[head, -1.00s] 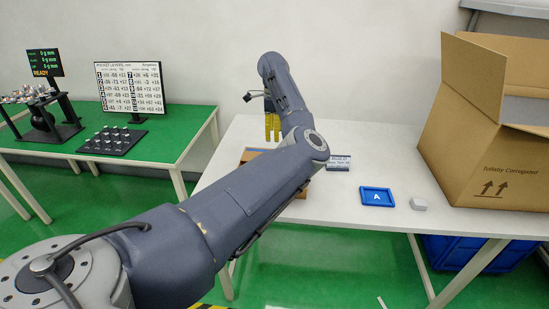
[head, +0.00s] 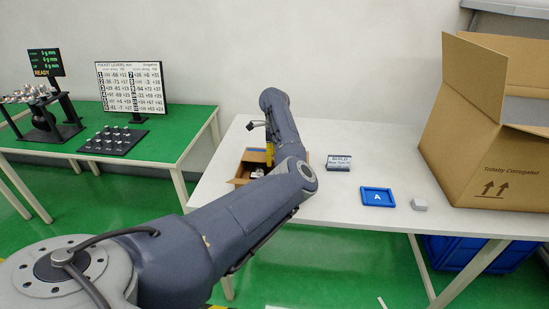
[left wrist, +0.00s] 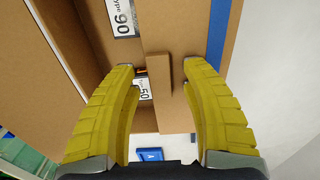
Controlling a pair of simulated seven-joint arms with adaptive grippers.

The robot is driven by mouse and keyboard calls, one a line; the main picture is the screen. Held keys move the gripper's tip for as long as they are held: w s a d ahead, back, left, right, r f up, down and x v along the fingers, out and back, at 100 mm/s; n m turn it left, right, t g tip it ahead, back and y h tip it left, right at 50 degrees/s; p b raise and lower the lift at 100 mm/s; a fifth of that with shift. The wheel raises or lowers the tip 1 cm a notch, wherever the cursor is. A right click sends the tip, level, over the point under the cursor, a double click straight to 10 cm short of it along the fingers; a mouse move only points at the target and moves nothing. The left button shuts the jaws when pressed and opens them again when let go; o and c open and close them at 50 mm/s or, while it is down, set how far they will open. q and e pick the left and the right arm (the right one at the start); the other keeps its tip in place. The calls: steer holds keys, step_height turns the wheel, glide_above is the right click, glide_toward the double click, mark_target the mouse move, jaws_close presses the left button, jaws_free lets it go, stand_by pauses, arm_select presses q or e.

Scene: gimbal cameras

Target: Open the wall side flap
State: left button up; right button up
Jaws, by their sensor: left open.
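A small brown cardboard box (head: 240,181) stands on the white table, partly hidden behind my left arm. A flap (head: 254,155) shows at its wall side. My left gripper (head: 269,150), with yellow fingers, is at the box. In the left wrist view my left gripper (left wrist: 160,70) is open, with a narrow brown cardboard piece (left wrist: 161,105) between its fingers. I cannot tell whether the fingers touch it. Brown panels (left wrist: 215,25) and white labels reading "Type 90" and "Type 50" show around it. My right gripper is out of view.
A large open carton (head: 460,150) stands at the table's right. A green table (head: 165,140) is at left. The wall closes the back.

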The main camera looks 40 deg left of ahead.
arm_select(q)
steer(key=shift+c, duration=0.3)
jaws_close()
steer(key=shift+w+r, duration=0.1)
steer(key=shift+r, duration=0.2)
stand_by(0.4)
steer(key=shift+w+a+r, duration=0.15)
steer(key=shift+r, duration=0.4)
steer(key=shift+w+a+r, duration=0.1)
steer(key=shift+r, duration=0.45)
steer(key=shift+w+a+r, duration=0.3)
steer(key=shift+w+r, duration=0.35)
steer(key=shift+r, duration=0.05)
steer(key=shift+w, duration=0.1)
